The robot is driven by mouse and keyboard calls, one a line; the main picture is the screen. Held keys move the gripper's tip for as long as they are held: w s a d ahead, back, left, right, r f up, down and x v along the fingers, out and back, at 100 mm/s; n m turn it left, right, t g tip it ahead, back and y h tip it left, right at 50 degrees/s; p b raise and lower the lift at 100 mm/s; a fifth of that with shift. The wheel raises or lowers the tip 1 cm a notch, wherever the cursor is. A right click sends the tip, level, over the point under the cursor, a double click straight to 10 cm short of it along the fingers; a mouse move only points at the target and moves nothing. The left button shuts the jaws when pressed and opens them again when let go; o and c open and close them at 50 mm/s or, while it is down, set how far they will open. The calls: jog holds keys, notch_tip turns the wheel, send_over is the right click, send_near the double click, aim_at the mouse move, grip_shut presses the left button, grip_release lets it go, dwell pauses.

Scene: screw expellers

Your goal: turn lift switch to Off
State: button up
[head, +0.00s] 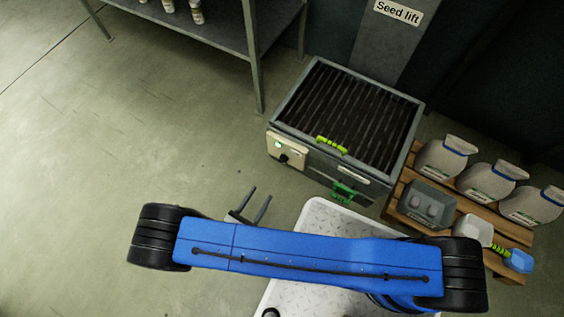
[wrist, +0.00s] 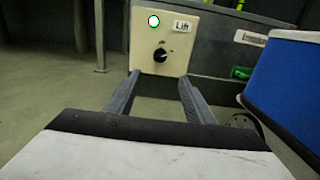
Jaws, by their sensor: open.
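The lift switch is a black round knob (wrist: 160,55) on a cream panel labelled Lift (wrist: 181,27). Its pale pointer mark is too small to read surely. A lit green lamp (wrist: 153,21) sits above the knob. In the head view, the panel (head: 287,148) is on the front left of the grated seed lift box (head: 345,110), with the knob (head: 284,158) below the lamp (head: 278,143). My gripper (wrist: 157,84) is open and empty, its two fingers pointing at the panel, below the knob and apart from it. It also shows in the head view (head: 259,194).
A green handle (head: 343,191) is on the box's front, right of the panel. A metal shelf (head: 215,35) stands at back. Floor left of the box is clear.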

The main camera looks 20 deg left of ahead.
aim_at(283, 160)
jog(key=w+d, duration=0.1)
jog(key=w, duration=1.6)
jog(key=shift+d, duration=0.25)
jog(key=c, duration=1.1)
